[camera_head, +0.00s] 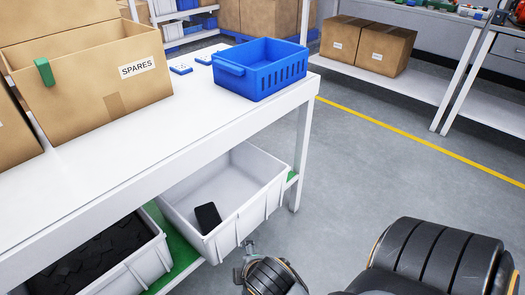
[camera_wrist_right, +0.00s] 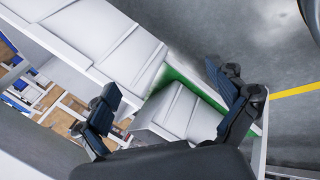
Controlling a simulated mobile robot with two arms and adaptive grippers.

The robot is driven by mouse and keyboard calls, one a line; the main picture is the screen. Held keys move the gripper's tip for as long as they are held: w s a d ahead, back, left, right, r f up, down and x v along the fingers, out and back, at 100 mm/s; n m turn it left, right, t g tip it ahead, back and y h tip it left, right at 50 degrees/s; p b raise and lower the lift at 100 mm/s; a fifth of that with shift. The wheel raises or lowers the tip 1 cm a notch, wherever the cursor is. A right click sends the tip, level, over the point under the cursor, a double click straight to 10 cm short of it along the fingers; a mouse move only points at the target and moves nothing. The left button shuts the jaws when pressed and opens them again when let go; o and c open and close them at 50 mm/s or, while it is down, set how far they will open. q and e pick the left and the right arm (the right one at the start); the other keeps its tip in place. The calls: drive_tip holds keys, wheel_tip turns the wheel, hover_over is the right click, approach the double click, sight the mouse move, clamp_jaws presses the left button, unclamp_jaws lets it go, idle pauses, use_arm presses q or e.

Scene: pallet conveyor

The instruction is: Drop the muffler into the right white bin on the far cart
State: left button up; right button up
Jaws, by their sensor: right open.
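The right white bin (camera_head: 262,203) stands on the low shelf under the white table. One small flat black object (camera_head: 208,217) lies inside it; I cannot tell whether it is the muffler. The left white bin (camera_head: 150,268) beside it holds many dark pieces. In the right wrist view, my right gripper (camera_wrist_right: 162,75) is open with nothing between its fingers, above white ribbed bin surfaces (camera_wrist_right: 184,112) and a green strip. No other object that could be the muffler shows. My left gripper is not in view.
On the white table (camera_head: 160,135) stand a cardboard box marked SPARES (camera_head: 90,90) and a blue crate (camera_head: 262,72). Its edge and leg (camera_head: 301,160) are close to the right white bin. Closed cartons (camera_head: 370,45) sit on a shelf behind.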

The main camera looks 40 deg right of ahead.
drive_tip(key=s+a+m+g+y, duration=0.2)
drive_tip(key=s+m, duration=0.6)
drive_tip(key=shift+m+g, duration=0.4)
